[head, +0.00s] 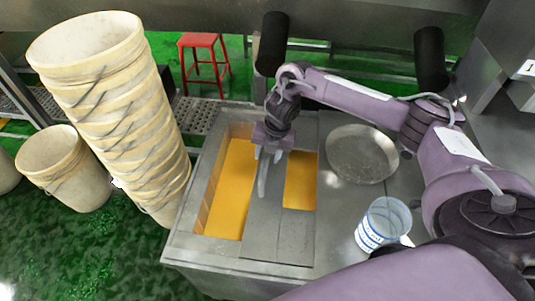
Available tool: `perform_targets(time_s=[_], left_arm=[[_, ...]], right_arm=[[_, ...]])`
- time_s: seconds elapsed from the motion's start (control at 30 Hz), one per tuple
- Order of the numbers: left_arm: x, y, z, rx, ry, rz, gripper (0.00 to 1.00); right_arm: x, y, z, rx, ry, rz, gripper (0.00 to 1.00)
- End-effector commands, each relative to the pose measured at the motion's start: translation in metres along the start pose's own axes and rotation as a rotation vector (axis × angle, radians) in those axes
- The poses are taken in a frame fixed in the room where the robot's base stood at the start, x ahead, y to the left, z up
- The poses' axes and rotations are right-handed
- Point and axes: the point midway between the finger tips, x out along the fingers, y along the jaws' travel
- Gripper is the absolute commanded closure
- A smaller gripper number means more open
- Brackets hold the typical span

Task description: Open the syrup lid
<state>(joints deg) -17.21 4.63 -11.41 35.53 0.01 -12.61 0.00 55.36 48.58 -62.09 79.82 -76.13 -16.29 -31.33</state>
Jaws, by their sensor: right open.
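The syrup tank (178,245) is a grey metal box with orange syrup (237,180) showing in a long opening on the left. More syrup shows in a smaller opening at the right. The grey metal lid (293,238) lies flat over the near right part of the tank, with a grey strip beside it between the openings. My right gripper (263,180) points down over this middle strip, open, with nothing seen between its fingers. I cannot tell whether the fingers touch the metal. My left gripper is not in view.
A round metal pan (362,154) and a clear measuring cup (384,224) with blue markings stand on the counter at the right. A tall leaning stack of cream buckets (120,110) stands at the left, beside a single bucket (62,170). A red stool (203,56) is behind.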

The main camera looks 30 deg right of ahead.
Motion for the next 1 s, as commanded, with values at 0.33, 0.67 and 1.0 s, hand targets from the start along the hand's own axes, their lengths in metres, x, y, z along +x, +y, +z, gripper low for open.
perform_targets(time_s=[0.33, 0.67, 1.0], left_arm=[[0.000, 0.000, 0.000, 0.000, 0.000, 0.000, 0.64], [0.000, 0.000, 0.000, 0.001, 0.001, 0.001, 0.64], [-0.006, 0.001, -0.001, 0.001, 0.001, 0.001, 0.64]], right_arm=[[0.005, 0.000, 0.000, 0.000, 0.000, 0.000, 0.60], [0.005, 0.000, 0.000, 0.000, 0.000, 0.001, 1.00], [0.000, -0.018, 0.001, 0.004, 0.001, -0.001, 1.00]])
